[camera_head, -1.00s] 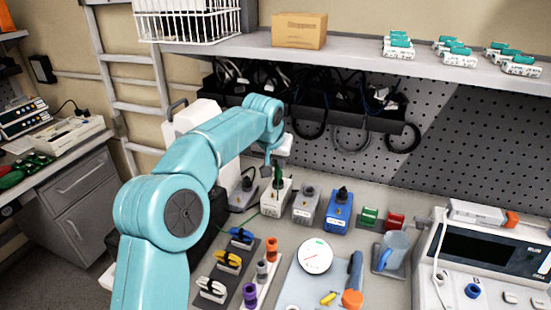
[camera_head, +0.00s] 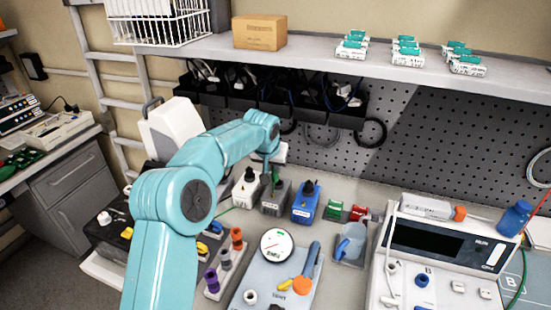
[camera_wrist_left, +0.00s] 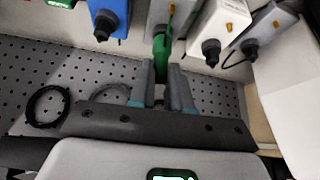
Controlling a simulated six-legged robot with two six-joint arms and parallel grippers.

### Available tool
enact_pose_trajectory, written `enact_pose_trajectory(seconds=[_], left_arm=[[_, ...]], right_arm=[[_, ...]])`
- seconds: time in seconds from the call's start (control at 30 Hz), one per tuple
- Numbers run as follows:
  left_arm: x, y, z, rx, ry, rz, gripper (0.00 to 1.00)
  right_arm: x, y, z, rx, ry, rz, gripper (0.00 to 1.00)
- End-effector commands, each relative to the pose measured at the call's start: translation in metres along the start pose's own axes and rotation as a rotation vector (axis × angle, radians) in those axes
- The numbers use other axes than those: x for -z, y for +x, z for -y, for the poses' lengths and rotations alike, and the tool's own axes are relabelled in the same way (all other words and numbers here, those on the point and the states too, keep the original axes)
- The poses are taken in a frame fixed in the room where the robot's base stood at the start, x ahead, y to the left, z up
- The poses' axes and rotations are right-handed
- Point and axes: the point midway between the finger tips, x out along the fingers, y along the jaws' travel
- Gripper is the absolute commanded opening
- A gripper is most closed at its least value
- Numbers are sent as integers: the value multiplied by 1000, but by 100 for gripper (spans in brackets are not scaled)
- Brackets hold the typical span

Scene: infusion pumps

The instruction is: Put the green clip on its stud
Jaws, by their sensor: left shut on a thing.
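My left gripper (camera_head: 269,163) is shut on the green clip (camera_head: 276,176) and holds it over the row of pump boxes, near the grey box (camera_head: 271,198). In the left wrist view the green clip (camera_wrist_left: 163,47) points away from between the two fingers (camera_wrist_left: 160,92). The white box (camera_head: 245,190) stands left of the grey one and the blue box (camera_head: 306,205) right of it; each of these two carries a black stud on top. The clip and gripper partly cover the grey box's top, so I cannot tell whether the clip touches a stud. My right gripper is out of view.
A shelf (camera_head: 310,55) and black cable bins (camera_head: 300,100) are behind. In front lie a tray with a dial (camera_head: 277,245) and a rack of coloured plugs (camera_head: 225,258). A blue jug (camera_head: 351,243) and a large pump console (camera_head: 440,245) stand to the right.

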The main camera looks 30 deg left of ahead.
Motion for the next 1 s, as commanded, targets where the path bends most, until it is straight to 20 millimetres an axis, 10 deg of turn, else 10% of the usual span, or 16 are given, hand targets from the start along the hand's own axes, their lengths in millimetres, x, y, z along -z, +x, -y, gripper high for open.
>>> enact_pose_trajectory(seconds=[0.57, 1.0], left_arm=[[-25, 46, 8, 3, -6, 0, 0], [-23, 43, 4, 8, -2, 0, 0]], right_arm=[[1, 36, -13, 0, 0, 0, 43], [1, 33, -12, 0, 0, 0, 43]])
